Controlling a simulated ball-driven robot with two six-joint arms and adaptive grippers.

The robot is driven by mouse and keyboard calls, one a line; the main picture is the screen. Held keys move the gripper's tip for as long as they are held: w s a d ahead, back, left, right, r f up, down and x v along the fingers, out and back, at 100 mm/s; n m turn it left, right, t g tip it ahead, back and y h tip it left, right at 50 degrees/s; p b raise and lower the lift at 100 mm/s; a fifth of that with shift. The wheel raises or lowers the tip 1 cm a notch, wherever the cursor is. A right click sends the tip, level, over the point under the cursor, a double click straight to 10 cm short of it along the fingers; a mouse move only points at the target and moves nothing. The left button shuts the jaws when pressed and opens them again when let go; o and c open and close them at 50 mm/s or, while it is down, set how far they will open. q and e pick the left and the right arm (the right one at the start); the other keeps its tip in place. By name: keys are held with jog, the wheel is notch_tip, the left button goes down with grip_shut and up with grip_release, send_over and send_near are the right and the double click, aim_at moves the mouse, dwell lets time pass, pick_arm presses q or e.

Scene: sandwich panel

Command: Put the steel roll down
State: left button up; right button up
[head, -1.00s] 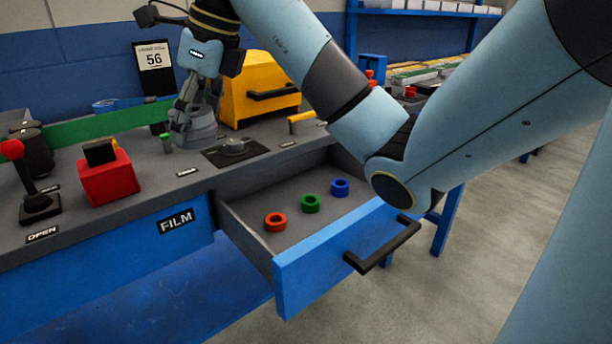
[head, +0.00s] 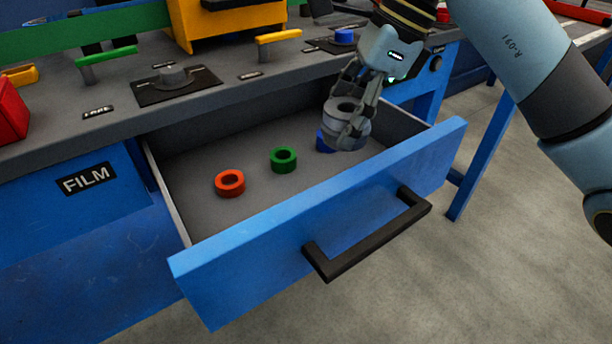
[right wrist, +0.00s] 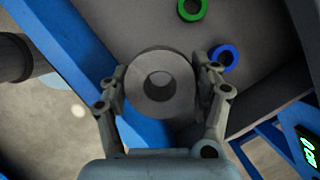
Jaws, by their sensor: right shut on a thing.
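The steel roll (head: 341,112) is a grey ring with a hole in its middle. My right gripper (head: 350,118) is shut on it and holds it over the right end of the open blue drawer (head: 318,205). In the right wrist view the steel roll (right wrist: 160,85) sits between both fingers, near the drawer's front wall (right wrist: 82,72). Whether it touches the drawer floor cannot be told. My left gripper is not in view.
A red ring (head: 229,183), a green ring (head: 283,159) and a blue ring (head: 325,141) lie in the drawer. The steel roll partly covers the blue ring in the head view.

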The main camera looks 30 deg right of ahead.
notch_tip(320, 180, down, 4)
jog(key=shift+f+b, duration=0.2)
jog(key=shift+b, duration=0.1)
jog(key=shift+f, duration=0.35)
notch_tip(320, 180, down, 4)
jog(key=shift+b, duration=0.55)
jog(key=shift+f, duration=0.1)
jog(key=o, duration=1.1)
jog(key=shift+f, duration=0.1)
jog(key=shift+o, duration=0.5)
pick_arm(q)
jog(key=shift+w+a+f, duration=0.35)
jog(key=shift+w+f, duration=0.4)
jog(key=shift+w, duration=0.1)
